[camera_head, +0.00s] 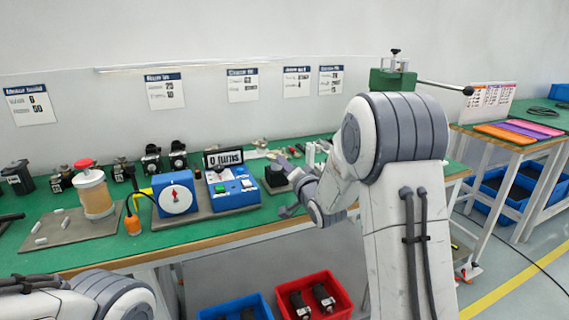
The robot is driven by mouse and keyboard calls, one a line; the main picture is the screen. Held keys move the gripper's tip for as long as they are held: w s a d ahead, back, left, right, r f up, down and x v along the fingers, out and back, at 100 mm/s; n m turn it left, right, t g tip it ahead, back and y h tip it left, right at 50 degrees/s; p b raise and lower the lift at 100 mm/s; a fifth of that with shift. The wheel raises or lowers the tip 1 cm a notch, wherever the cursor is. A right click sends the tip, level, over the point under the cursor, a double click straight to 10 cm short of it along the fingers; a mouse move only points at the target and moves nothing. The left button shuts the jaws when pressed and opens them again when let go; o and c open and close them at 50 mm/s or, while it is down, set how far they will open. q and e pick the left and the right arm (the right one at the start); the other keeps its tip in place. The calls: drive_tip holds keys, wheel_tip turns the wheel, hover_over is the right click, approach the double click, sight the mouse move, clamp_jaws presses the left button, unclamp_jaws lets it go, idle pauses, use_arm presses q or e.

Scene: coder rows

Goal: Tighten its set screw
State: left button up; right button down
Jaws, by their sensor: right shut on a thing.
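My right arm reaches over the bench from the right. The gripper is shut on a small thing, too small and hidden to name. The set screw cannot be made out. A blue box with a display reading "0 turns" (224,158) stands left of the gripper. A blue dial gauge with a red pointer (176,195) stands further left. My left arm shows at the bottom left; its gripper is out of view.
A red bin (313,298) and a blue bin (236,308) stand below. A green lever press (392,80) stands behind my right arm.

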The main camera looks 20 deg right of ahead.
drive_tip(key=m+p, duration=0.2)
drive_tip(key=m, duration=0.4)
drive_tip(key=m+p, duration=0.2)
drive_tip(key=m, duration=0.5)
drive_tip(key=shift+f+m, duration=0.2)
drive_tip(key=shift+m, duration=0.1)
drive_tip(key=shift+f+m+p, duration=0.1)
drive_tip(key=shift+m+p, duration=0.5)
drive_tip(key=shift+m, duration=1.2)
drive_tip(key=c, duration=0.7)
unclamp_jaws()
drive_tip(key=shift+s, duration=0.1)
